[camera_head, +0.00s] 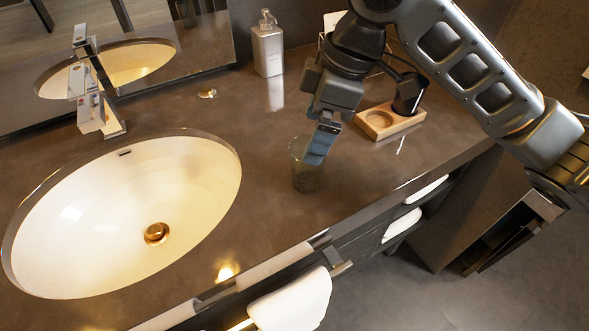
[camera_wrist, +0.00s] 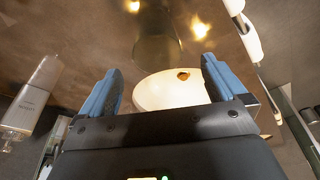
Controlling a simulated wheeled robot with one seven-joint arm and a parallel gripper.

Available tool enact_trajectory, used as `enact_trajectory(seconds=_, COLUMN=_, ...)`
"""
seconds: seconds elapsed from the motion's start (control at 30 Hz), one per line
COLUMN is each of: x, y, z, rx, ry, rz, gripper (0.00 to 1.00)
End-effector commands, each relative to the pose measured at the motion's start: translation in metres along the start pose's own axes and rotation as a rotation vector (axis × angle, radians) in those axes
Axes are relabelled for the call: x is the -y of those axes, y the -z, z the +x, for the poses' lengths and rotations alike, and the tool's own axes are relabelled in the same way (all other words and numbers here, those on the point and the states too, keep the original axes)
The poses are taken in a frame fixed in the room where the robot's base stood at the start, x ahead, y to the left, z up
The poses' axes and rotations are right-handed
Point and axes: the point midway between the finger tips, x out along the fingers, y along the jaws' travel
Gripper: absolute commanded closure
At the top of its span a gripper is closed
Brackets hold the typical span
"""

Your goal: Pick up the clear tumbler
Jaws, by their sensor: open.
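The clear tumbler (camera_head: 306,180) stands upright on the dark counter, right of the sink, in the head view. It looks greyish and see-through. My gripper (camera_head: 319,148) is at the tumbler's upper part, with its blue fingers pointing down and overlapping the rim in the picture. I cannot tell whether they touch the glass. In the wrist view my gripper (camera_wrist: 160,82) is open, with the two blue fingers wide apart. The tumbler (camera_wrist: 162,42) shows as a dark see-through cylinder beyond and between the fingers, with nothing gripped.
The white oval sink (camera_head: 110,215) lies left of the tumbler, with a chrome faucet (camera_head: 97,105) behind it. A silver soap dispenser (camera_head: 267,48) stands at the back. A wooden tray (camera_head: 409,125) is to the right. The counter's front edge is close, with towels (camera_head: 295,303) below.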

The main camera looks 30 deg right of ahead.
Motion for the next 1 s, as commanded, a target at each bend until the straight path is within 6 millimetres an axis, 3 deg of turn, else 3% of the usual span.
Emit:
enact_trajectory(seconds=0.6, x=-0.003, y=-0.004, z=0.070, rx=0.000, ry=0.001, rz=0.001, gripper=0.02)
enact_trajectory(seconds=0.9, x=-0.003, y=-0.004, z=0.076, rx=-0.001, ry=0.000, rz=0.000, gripper=0.02)
enact_trajectory(seconds=1.0, x=-0.003, y=-0.004, z=0.076, rx=-0.001, ry=0.000, rz=0.000, gripper=0.10)
